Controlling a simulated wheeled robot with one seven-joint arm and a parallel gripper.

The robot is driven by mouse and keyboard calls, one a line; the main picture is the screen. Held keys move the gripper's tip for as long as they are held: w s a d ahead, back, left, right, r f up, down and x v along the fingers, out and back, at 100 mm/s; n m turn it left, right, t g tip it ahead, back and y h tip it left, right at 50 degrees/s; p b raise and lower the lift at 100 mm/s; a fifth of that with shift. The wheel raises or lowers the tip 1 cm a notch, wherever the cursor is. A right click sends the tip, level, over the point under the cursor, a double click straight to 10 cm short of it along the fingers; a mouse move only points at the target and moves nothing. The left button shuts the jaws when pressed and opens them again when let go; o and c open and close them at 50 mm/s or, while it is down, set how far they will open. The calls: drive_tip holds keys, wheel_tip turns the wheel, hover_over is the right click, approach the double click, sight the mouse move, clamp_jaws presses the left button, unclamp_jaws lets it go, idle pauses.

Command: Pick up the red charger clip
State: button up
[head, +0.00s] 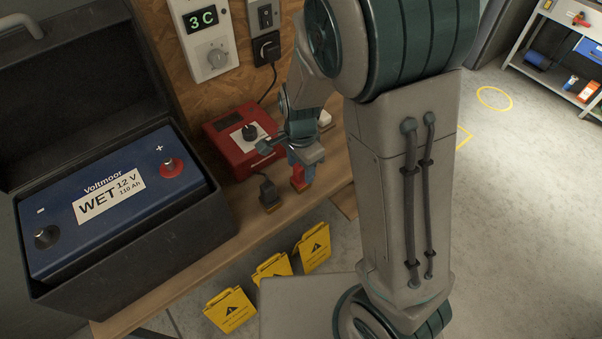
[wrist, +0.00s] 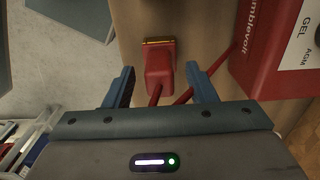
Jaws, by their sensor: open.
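The red charger clip (wrist: 160,72) lies on the wooden bench, with a copper-coloured edge at its far end and red cable running back between my fingers. My gripper (wrist: 162,85) is open, with one blue finger on each side of the clip and visible space on both sides. In the head view my gripper (head: 303,168) is at the bench's front edge, and the red clip (head: 299,184) shows just under it. The black clip (head: 268,192) stands on the bench to the left of it. I cannot tell the exact height of the fingers over the bench.
The red charger (head: 221,144) stands behind the clips, close to my gripper; its red side (wrist: 268,75) shows at right in the wrist view. The blue battery (head: 60,245) sits in an open black box at left.

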drive_tip(key=shift+f, duration=0.95)
clamp_jaws()
drive_tip(key=shift+r, duration=0.15)
